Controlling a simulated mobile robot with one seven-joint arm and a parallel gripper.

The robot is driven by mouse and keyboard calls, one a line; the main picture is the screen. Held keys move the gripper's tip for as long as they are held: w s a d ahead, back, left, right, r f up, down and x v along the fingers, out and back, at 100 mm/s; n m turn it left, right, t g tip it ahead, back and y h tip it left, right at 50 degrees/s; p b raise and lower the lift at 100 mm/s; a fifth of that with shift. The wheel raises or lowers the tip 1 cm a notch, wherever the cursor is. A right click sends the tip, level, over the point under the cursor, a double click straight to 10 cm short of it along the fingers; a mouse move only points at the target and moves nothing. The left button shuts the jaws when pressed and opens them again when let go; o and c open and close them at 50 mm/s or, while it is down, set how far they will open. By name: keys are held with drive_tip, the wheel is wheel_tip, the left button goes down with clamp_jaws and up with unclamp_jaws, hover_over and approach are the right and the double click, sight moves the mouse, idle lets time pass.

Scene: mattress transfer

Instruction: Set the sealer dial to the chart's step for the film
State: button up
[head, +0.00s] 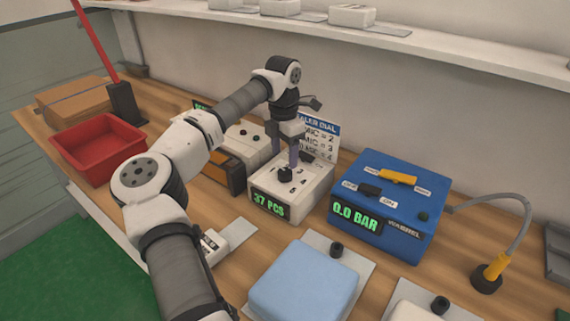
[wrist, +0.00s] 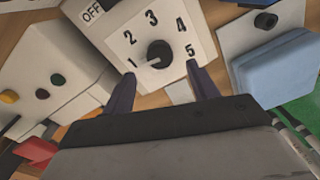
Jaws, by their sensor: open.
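The sealer is a white box (head: 262,187) with a green "37 PCS" display and a black dial knob (head: 285,174) on top. In the wrist view the knob (wrist: 160,52) sits among the numbers 1 to 5, its white pointer towards 1. A black switch by "OFF" is at the face's upper left. The chart (head: 325,140) stands behind, headed "...ALER DIAL", with lines ending in 2, 3 and 4; my gripper and arm hide its left part. My gripper (wrist: 163,88) is open, pointing down at the dial, its fingers apart near the knob. I cannot tell whether they touch it.
A blue box (head: 400,215) reading "0.0 BAR" stands right of the sealer. A light-blue block (head: 303,284) lies in front. A shelf (head: 440,57) runs along the wall.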

sight(285, 170)
drive_tip(key=shift+f+p, duration=0.5)
drive_tip(key=shift+f, duration=2.15)
drive_tip(key=c, duration=1)
